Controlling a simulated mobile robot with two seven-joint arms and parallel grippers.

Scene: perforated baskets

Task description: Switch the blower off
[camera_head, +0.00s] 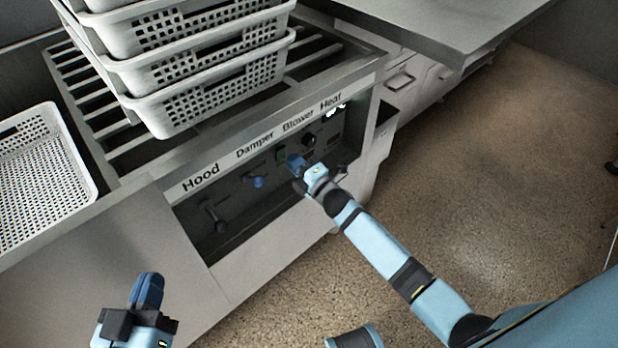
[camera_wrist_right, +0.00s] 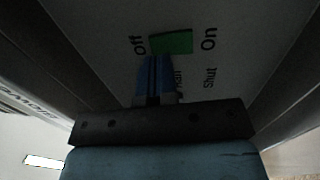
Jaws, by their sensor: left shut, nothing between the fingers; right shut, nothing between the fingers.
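The control panel (camera_head: 226,212) is recessed in the bench front under the labels Hood, Damper, Blower and Heat. The green blower switch (camera_head: 281,154) is below the Blower label. In the right wrist view the green switch (camera_wrist_right: 171,42) lies between the words Off on the left and On on the right. My right gripper (camera_head: 294,162) is shut and empty at the panel, with its blue fingertips close to the switch on the Off side; whether they touch it I cannot tell. My left gripper (camera_head: 147,287) is shut and empty in front of the cabinet at lower left.
A blue damper knob (camera_head: 258,182), a dark hood handle (camera_head: 214,217) and a black heat knob (camera_head: 309,139) are on the same panel. White perforated baskets (camera_head: 215,96) are stacked on the slatted bench top. Another basket (camera_head: 88,160) stands at left. The floor at right is open.

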